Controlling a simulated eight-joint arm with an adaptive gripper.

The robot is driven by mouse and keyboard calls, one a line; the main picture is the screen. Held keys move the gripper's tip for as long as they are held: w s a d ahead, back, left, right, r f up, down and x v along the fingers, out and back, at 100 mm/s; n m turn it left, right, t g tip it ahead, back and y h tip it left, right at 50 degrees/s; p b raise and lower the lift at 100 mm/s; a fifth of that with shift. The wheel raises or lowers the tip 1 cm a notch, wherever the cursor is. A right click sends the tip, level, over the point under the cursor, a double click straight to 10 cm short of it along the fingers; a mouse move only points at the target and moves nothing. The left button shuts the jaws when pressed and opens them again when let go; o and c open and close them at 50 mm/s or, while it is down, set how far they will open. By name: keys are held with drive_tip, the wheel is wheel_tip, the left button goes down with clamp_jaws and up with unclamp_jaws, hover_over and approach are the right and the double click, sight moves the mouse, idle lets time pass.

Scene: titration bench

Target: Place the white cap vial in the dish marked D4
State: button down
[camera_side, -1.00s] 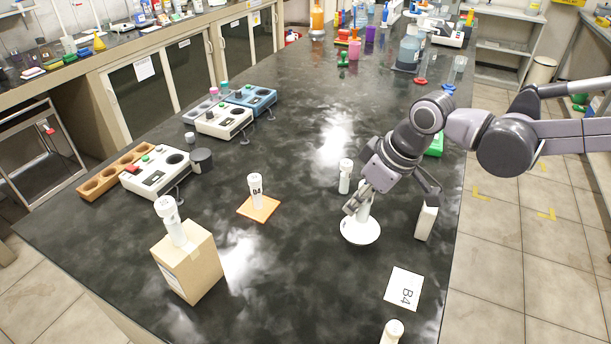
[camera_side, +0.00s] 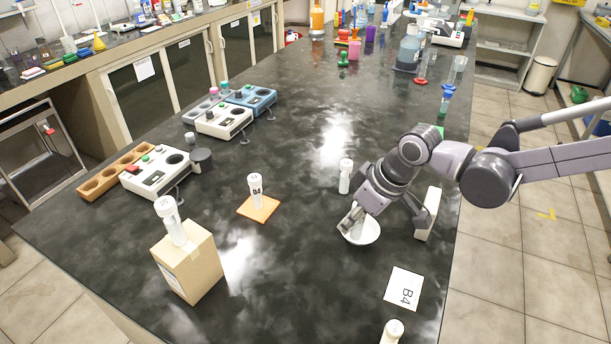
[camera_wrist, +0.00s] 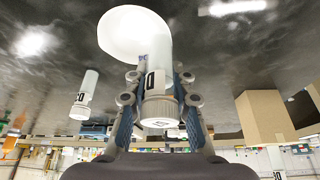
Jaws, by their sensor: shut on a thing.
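My gripper (camera_side: 352,220) is low over a round white dish (camera_side: 373,233) on the dark bench. It is shut on a white-capped vial (camera_side: 359,229). In the wrist view my gripper (camera_wrist: 159,95) has its fingers on both sides of the vial (camera_wrist: 157,75), near its ribbed cap. The vial's far end overlaps the white dish (camera_wrist: 122,33); I cannot tell whether it touches.
Other white-capped vials stand behind the dish (camera_side: 346,176), on an orange mat (camera_side: 255,190), on a cardboard box (camera_side: 172,222) and at the front edge (camera_side: 392,332). A B4 card (camera_side: 404,288) lies front right. A white block (camera_side: 428,215) stands right of the dish.

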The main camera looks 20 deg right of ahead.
drive_tip(key=shift+f, duration=0.1)
drive_tip(key=c, duration=1.2)
unclamp_jaws()
drive_tip(key=shift+o, duration=0.2)
drive_tip(key=shift+r, duration=0.35)
drive_tip(key=v, duration=1.2)
drive_tip(key=s+d+f+m+t+h, duration=0.1)
drive_tip(key=s+d+f+m, duration=0.1)
drive_tip(key=d, duration=0.8)
drive_tip(key=s+d+f+m+t+h, duration=0.1)
drive_tip(key=s+d+f+m+t, duration=0.1)
drive_tip(key=s+d, duration=0.5)
drive_tip(key=d+f+m, duration=0.1)
drive_tip(key=d+m, duration=0.1)
drive_tip(key=d, duration=0.2)
drive_tip(key=shift+s+m+t, duration=0.3)
drive_tip(key=shift+m, duration=0.1)
